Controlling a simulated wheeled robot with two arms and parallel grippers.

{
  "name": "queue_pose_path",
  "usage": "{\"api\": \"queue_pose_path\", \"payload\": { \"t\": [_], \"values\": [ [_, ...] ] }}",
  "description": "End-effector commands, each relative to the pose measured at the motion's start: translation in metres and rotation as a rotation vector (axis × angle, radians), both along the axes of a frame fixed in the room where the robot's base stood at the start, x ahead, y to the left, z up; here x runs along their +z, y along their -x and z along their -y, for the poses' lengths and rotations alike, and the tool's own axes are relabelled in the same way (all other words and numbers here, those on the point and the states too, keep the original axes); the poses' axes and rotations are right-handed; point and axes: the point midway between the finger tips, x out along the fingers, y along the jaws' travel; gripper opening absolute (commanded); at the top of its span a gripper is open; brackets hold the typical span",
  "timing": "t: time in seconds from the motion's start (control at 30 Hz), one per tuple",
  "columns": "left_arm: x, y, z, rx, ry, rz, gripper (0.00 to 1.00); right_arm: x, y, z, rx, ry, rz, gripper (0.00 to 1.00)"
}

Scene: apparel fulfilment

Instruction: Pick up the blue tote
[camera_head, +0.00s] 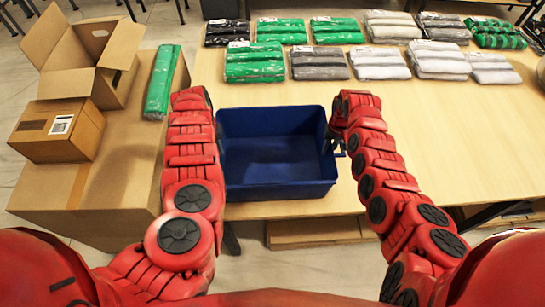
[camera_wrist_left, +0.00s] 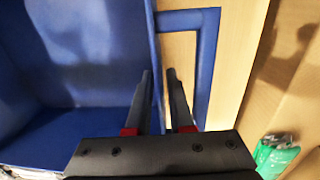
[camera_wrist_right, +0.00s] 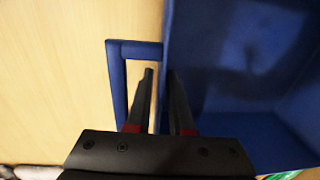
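The blue tote (camera_head: 280,191) stands upright and empty on the front edge of the wooden table, between my two arms. My left gripper (camera_wrist_left: 158,72) is at its left side; the tote's rim lies between the fingers, one finger inside the tote and one in the opening of the side handle (camera_wrist_left: 208,60). My right gripper (camera_wrist_right: 160,72) straddles the right rim in the same way, beside the other handle (camera_wrist_right: 116,80). A little space shows between fingers and rim in both wrist views, so both look open. In the head view my left gripper is mostly hidden by its arm.
Folded garments in green, grey, white and black bags line the back of the table (camera_head: 470,130). At left, an open cardboard box (camera_head: 85,60), a closed box (camera_head: 55,130) and a green bagged garment (camera_head: 162,80) sit on a cardboard surface. The table's right side is clear.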

Motion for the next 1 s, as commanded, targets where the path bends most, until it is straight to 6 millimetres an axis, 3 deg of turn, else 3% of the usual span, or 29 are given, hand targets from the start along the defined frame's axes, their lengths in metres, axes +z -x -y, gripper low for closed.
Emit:
{"api": "queue_pose_path", "payload": {
  "t": [0.07,0.17,1.0],
  "values": [
    [0.0000,0.0000,0.0001,0.000,0.000,0.000,0.16,0.0000,0.0000,0.0000,0.000,0.000,0.000,0.16],
    [0.0001,0.0000,0.0000,0.000,0.000,0.000,0.00,0.0000,0.0000,0.0000,0.000,0.000,0.000,0.00],
    [0.0004,0.0001,0.0002,-0.001,0.000,-0.001,0.00,0.0000,0.0001,0.0000,0.000,0.000,0.000,0.00]
  ]
}}
